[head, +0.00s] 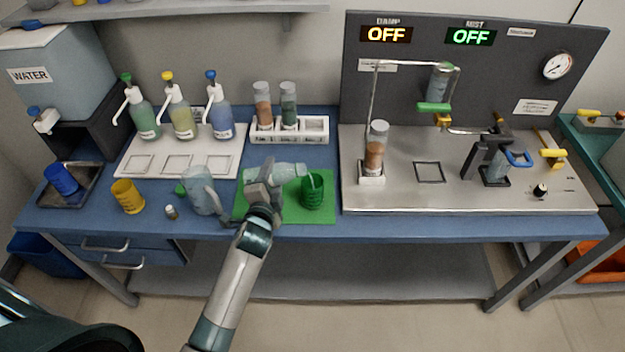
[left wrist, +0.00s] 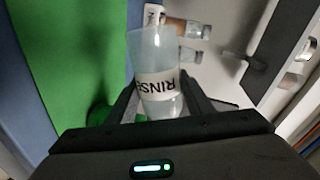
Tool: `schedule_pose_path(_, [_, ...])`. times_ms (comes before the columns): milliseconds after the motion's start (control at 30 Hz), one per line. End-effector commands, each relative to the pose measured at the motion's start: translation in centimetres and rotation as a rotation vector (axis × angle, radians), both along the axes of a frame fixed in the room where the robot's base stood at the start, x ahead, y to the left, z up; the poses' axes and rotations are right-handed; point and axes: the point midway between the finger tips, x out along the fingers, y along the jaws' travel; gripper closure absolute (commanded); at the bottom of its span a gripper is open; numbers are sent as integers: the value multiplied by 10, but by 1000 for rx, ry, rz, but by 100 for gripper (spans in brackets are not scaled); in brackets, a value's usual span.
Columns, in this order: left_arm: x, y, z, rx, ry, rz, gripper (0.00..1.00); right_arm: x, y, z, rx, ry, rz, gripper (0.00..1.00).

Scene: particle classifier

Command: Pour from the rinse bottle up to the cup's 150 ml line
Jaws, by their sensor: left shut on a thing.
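My left gripper (head: 266,180) is shut on the rinse bottle (head: 288,170), a pale translucent bottle lying about level in the air. Its RINSE label shows between the fingers in the left wrist view (left wrist: 158,84). The bottle's right end is at the rim of the green cup (head: 313,194), on the green mat (head: 288,212). A pale streak runs from that end down into the cup. The 150 ml line and the liquid level cannot be made out. A bit of green, apparently the cup, shows beside the gripper in the wrist view (left wrist: 99,113). My right gripper is not in view.
Left of the mat stand a clear pitcher (head: 201,190), a small vial (head: 171,212) and a yellow cup (head: 127,196). Behind are pump bottles on a white tray (head: 135,163) and a tube rack (head: 314,130). The metal apparatus (head: 460,195) stands close right of the cup.

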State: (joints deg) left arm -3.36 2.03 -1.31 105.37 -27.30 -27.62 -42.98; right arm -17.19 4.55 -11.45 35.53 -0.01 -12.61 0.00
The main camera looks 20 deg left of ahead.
Motion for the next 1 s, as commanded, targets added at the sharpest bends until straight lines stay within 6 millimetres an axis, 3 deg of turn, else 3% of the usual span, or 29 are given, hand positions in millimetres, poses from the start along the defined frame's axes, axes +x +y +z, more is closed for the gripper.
schedule_pose_path(1000, [2, -4, 9, 77, 19, 0, 87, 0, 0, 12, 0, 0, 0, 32])
